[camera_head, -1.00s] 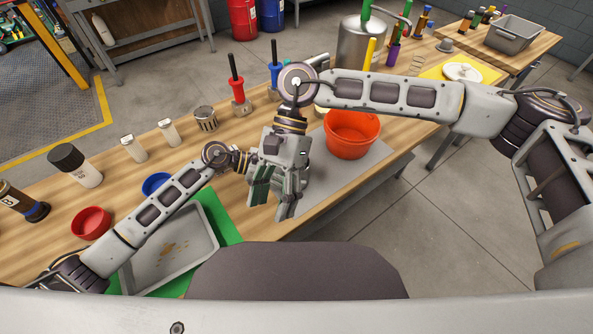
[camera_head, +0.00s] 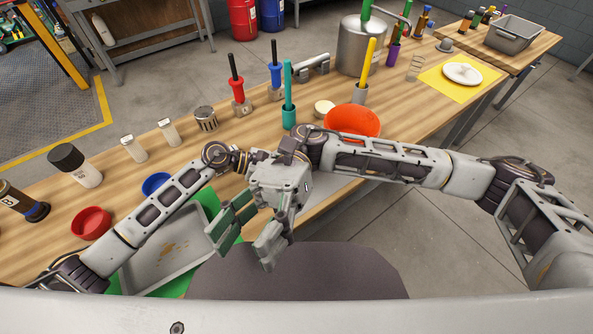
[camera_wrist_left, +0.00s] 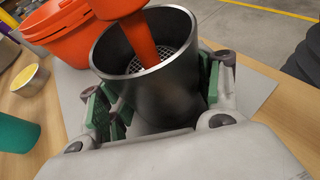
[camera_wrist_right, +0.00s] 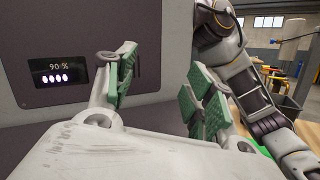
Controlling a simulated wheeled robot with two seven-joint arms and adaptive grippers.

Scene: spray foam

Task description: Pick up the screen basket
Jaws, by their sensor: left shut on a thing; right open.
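The screen basket (camera_wrist_left: 145,85) is a dark cylinder with a mesh bottom, seen in the left wrist view. My left gripper (camera_wrist_left: 160,105) is shut on it, with fingers on both sides of its wall. An orange bar (camera_wrist_left: 138,42) reaches down inside the basket; I cannot tell whether it is attached. In the head view the basket and my left gripper are hidden behind my right gripper (camera_head: 250,232). My right gripper is open and empty, low at the near edge of the table. Its spread green pads also show in the right wrist view (camera_wrist_right: 163,88).
An orange bucket (camera_head: 352,122) stands close to the basket on a grey mat (camera_wrist_left: 250,85). Behind are a teal cup (camera_head: 289,117), a slotted metal can (camera_head: 205,118) and a large steel pot (camera_head: 360,48). A grey tray (camera_head: 165,262) lies at left near a red bowl (camera_head: 91,223).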

